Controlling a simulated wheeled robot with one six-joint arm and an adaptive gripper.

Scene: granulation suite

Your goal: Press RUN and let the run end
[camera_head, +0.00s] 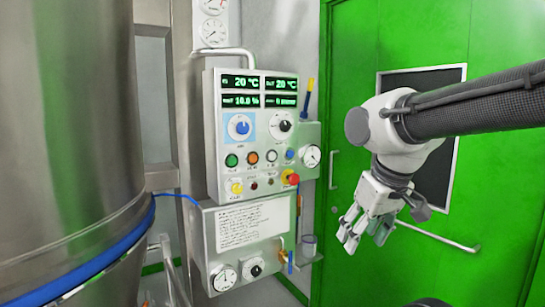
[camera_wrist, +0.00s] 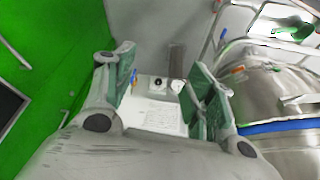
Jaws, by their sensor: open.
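The grey control panel (camera_head: 258,135) hangs on the wall in the middle of the head view. Its four green displays (camera_head: 259,91) show readings, two of them 20 °C. A row of round buttons holds a green one (camera_head: 231,160), an orange one (camera_head: 252,158) and a white one (camera_head: 271,156). Their labels are too small to read, so I cannot tell which is RUN. My gripper (camera_head: 366,228) is open and empty, right of the panel and apart from it, fingers pointing down. In the wrist view its fingers (camera_wrist: 163,82) are spread, with a lower box (camera_wrist: 160,118) beyond them.
A large steel vessel (camera_head: 70,150) with a blue band fills the left. A red stop knob (camera_head: 291,178) sticks out at the panel's lower right. A lower box (camera_head: 207,236) carries a text sheet and gauges. A green door (camera_head: 355,60) with a handle stands behind my arm.

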